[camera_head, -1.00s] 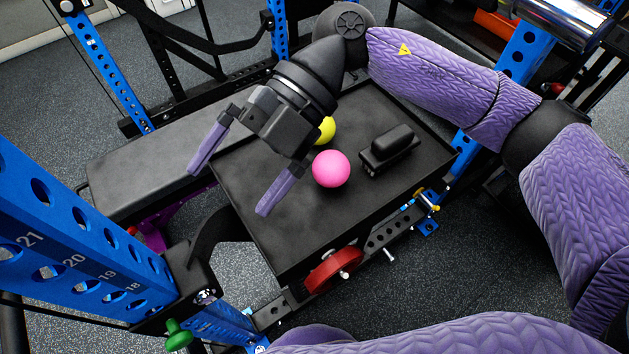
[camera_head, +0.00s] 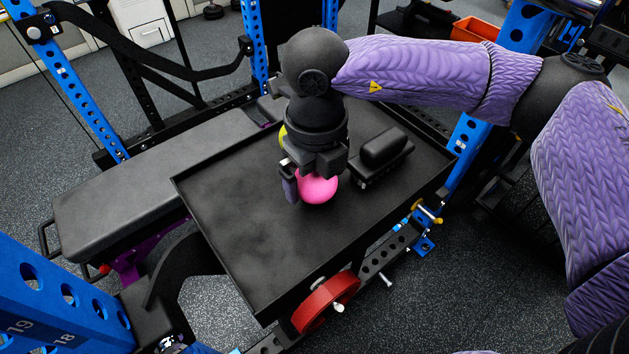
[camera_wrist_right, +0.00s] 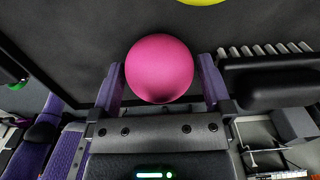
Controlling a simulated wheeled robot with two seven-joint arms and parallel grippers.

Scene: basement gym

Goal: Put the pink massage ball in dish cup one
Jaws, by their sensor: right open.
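The pink massage ball (camera_head: 317,188) sits on the black tray (camera_head: 235,250), partly hidden behind my right gripper (camera_head: 308,190) in the head view. In the right wrist view the pink ball (camera_wrist_right: 160,68) lies between the two purple fingers of the right gripper (camera_wrist_right: 162,85). The fingers are open, one on each side of the ball, with a small gap showing near the right finger. My left gripper does not show in these frames. No dish cup can be made out.
A yellow ball (camera_head: 283,136) lies just behind my right gripper. A black block-shaped object with a rounded top (camera_head: 382,157) rests on the tray right of the pink ball. A padded bench (camera_head: 140,175) stands left of the tray. The tray's front left area is clear.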

